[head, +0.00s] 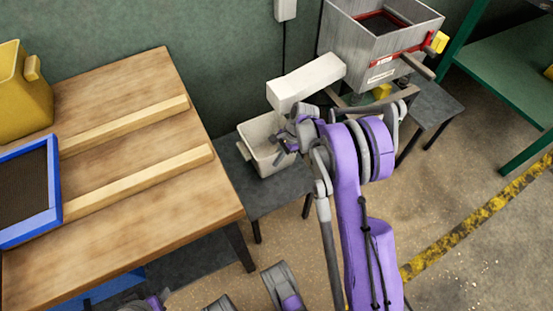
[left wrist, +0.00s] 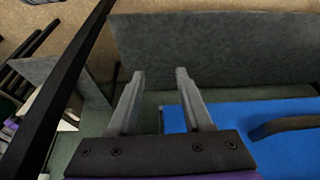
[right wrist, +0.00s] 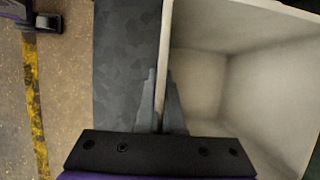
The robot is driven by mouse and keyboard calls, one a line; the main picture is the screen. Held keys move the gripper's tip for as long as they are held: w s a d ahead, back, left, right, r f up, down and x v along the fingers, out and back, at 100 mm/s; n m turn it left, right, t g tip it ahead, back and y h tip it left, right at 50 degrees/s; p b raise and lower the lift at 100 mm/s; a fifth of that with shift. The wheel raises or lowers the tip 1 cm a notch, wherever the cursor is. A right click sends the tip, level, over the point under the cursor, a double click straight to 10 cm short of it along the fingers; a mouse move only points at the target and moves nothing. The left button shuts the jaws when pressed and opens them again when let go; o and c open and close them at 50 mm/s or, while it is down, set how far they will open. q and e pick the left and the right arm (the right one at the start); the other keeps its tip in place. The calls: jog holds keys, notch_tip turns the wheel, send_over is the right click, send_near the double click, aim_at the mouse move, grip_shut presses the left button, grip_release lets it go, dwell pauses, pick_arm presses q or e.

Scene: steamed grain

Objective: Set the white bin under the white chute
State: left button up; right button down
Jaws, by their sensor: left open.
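The white bin (head: 249,155) stands on a low dark grey bench, and in the head view it appears just below the lower end of the white chute (head: 310,79). My right gripper (head: 287,142) is at the bin's right side and hides part of it. In the right wrist view, my right gripper's fingers (right wrist: 160,100) lie on both sides of the bin's wall (right wrist: 164,50), closed on it; the inside looks empty. My left gripper (left wrist: 160,90) is open and empty in the left wrist view, with a blue surface (left wrist: 240,115) and a grey slab near it.
A grey hopper (head: 370,50) with a red frame stands at the chute's upper end. A wooden table (head: 130,95) with two wooden rails, a blue-framed tray (head: 56,190) and a yellow bin (head: 25,95) is at left. The low bench (head: 265,194) is bare in front of the bin.

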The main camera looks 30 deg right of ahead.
jog(key=shift+f, duration=0.1)
jog(key=c, duration=1.1)
grip_release()
jog(key=shift+o, duration=0.2)
jog(key=p+v, duration=0.3)
jog(key=v, duration=0.8)
jog(key=s+a+r+n+h, duration=0.1)
jog(key=s+a+r+n, duration=0.3)
jog(key=a+r, duration=0.2)
jog(key=s+a+r+n+t+h, duration=0.1)
jog(key=s+a+n, duration=0.4)
jog(key=s, duration=0.5)
jog(key=s+a+r+n+t+h, duration=0.1)
jog(key=s+a+n+t+h, duration=0.1)
jog(key=s+a+n, duration=0.3)
jog(key=s+n, duration=0.4)
jog(key=s, duration=0.2)
jog(key=shift+a+r, duration=0.15)
jog(key=shift+r, duration=0.15)
